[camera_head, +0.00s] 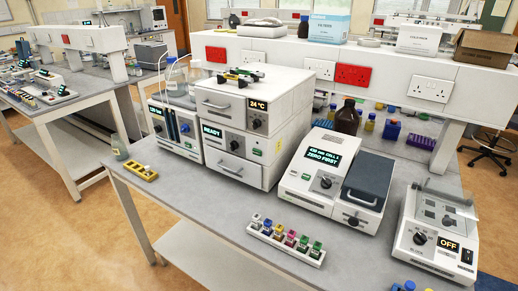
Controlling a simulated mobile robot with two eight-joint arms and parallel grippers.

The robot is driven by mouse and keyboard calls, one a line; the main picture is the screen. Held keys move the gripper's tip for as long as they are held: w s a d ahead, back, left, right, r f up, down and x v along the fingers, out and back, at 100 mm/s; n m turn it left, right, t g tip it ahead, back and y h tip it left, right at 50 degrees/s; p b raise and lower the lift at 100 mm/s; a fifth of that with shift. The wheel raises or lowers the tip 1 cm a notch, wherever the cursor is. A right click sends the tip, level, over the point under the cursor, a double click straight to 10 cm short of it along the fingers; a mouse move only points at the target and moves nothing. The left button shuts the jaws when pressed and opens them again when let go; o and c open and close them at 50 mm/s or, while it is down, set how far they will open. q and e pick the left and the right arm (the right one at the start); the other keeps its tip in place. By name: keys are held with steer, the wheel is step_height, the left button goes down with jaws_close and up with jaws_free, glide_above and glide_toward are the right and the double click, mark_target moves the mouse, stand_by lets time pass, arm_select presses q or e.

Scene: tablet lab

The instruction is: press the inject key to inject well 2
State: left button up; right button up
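A white stacked instrument (285,100) stands on the near bench, left of centre. One display (211,131) on it reads READY and another (258,105) reads 24 °C. A small green mark or key (257,151) shows on its side panel; its label is too small to read. No key marked inject and no well marked 2 can be made out. A dark and green item (238,76) lies on top of the stack. Neither of my grippers is in view.
A white rack (285,247) of several coloured vials lies at the bench's front. A photometer (330,180) reading ZERO FIRST and a block heater (435,235) reading OFF stand to the right. A yellow rack (141,171) lies at the left end.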

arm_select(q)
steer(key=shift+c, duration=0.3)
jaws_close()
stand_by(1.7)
